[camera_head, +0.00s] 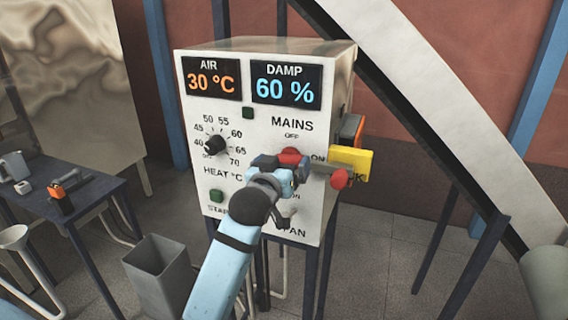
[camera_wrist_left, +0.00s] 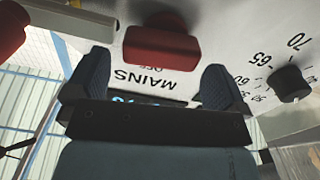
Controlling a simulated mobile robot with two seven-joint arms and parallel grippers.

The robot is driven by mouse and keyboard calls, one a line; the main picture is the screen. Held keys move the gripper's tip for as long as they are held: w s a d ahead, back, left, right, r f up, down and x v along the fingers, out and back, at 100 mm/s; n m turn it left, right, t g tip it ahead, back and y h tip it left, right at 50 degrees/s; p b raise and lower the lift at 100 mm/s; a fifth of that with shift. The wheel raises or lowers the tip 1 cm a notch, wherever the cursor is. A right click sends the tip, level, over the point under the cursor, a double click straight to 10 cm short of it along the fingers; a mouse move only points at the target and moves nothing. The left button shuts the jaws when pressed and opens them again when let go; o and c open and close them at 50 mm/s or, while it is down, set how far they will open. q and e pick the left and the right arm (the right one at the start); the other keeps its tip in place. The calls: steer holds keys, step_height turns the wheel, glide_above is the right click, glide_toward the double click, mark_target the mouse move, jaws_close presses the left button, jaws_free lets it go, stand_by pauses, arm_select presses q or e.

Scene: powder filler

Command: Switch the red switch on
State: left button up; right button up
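The red switch (camera_head: 289,157) is on the front of the white control box (camera_head: 200,125), below the MAINS and OFF labels, with ON beside it at the lower right. Its lower part is hidden by my left gripper (camera_head: 280,174) in the head view. In the left wrist view the red switch (camera_wrist_left: 160,45) shows as a red block near the top, between the spread dark fingers of my left gripper (camera_wrist_left: 157,68). The gripper is open, close to the panel. I cannot tell whether it touches the switch. My right gripper is not in view.
A yellow part (camera_head: 350,162) and a red knob (camera_head: 340,179) stick out at the box's right side. A black HEAT dial (camera_head: 214,145) and green START button (camera_head: 217,195) are to the left. A grey bin (camera_head: 158,275) stands at the lower left.

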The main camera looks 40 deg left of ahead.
arm_select(q)
steer(key=c, duration=0.8)
steer(key=shift+m, duration=0.9)
steer(key=shift+c, duration=0.2)
steer(key=o, duration=0.8)
steer(key=shift+o, duration=0.2)
